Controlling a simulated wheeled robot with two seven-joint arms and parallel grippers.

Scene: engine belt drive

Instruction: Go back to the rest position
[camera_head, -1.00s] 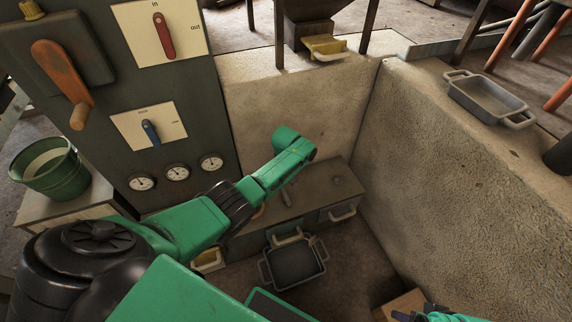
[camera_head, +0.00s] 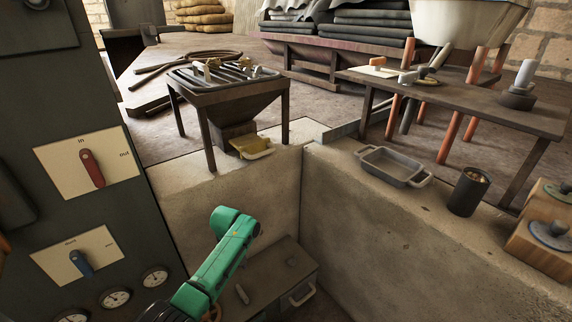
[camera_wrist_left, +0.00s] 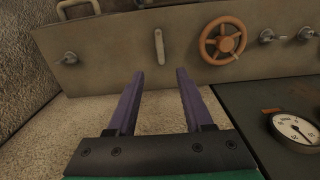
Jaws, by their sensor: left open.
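My left arm (camera_head: 215,262) comes up from the bottom edge in the head view, in front of the pale wall and beside the control panel. Its fingers are hidden in that view. In the left wrist view my left gripper (camera_wrist_left: 160,72) is open, with two purple fingers apart and nothing between them. The fingers point toward a metal panel (camera_wrist_left: 110,50) with a lever (camera_wrist_left: 159,47) and an orange handwheel (camera_wrist_left: 222,41). My right gripper is not in view.
The control panel (camera_head: 125,210) with a red lever (camera_head: 92,167) and blue lever (camera_head: 81,262) stands at left. A grey tray (camera_head: 392,166) and dark cup (camera_head: 468,190) are on the right wall ledge. A hopper (camera_head: 225,105) and table (camera_head: 470,105) stand behind.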

